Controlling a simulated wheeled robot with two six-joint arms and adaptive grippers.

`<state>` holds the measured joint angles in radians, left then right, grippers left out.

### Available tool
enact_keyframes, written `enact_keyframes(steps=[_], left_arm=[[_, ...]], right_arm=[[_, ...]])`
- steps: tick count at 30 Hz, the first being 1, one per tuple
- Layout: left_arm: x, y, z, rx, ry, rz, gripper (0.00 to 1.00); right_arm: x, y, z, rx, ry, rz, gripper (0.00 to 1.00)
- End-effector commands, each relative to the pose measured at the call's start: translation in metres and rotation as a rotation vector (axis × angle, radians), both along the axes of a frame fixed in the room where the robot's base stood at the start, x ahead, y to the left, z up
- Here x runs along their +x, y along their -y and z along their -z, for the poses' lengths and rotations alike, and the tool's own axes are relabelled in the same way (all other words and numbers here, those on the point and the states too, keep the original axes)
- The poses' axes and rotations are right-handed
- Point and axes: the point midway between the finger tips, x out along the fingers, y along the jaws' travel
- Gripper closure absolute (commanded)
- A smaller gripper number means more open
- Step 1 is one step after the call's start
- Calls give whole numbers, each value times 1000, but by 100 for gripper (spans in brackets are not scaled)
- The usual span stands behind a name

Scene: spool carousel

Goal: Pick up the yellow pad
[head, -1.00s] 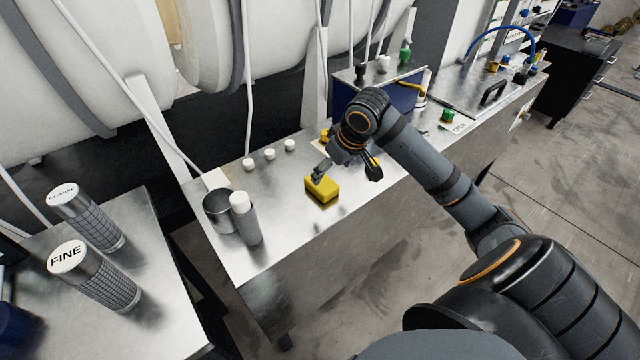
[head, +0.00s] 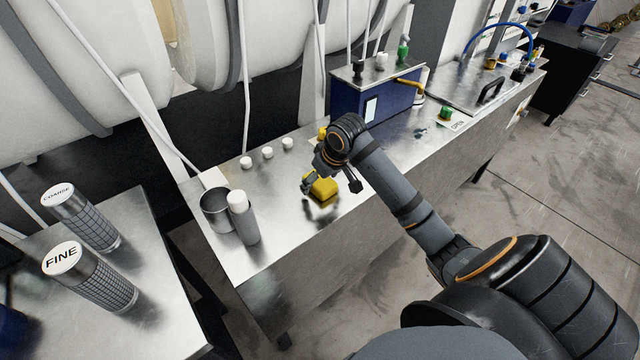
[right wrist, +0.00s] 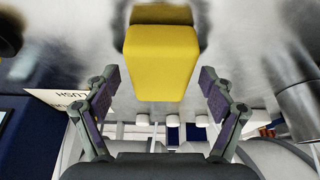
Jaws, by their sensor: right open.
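The yellow pad (head: 323,189) lies on the metal bench top, in the middle of the head view. My right gripper (head: 331,186) is open above the pad, with one finger to each side of it. In the right wrist view the pad (right wrist: 160,62) shows as a yellow block at the top centre, between and beyond the two spread fingertips (right wrist: 157,78). Neither finger visibly touches it. My left gripper is not in view.
A metal cup (head: 216,210) and a white-capped cylinder (head: 243,217) stand left of the pad. Several white knobs (head: 267,153) sit behind it. A blue box (head: 375,100) stands at the back right. Two labelled cylinders (head: 92,277) stand on the left table.

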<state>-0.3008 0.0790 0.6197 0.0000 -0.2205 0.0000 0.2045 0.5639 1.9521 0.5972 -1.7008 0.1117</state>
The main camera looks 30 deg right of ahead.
Motion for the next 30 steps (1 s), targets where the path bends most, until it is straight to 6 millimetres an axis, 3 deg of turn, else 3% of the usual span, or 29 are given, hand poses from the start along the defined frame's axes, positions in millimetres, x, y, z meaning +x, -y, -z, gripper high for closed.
enact_keyframes(steps=[27, 30], left_arm=[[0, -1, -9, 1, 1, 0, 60], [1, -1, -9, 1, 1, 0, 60]], right_arm=[[0, 0, 5, 1, 0, 0, 17], [0, 0, 5, 1, 0, 0, 28]])
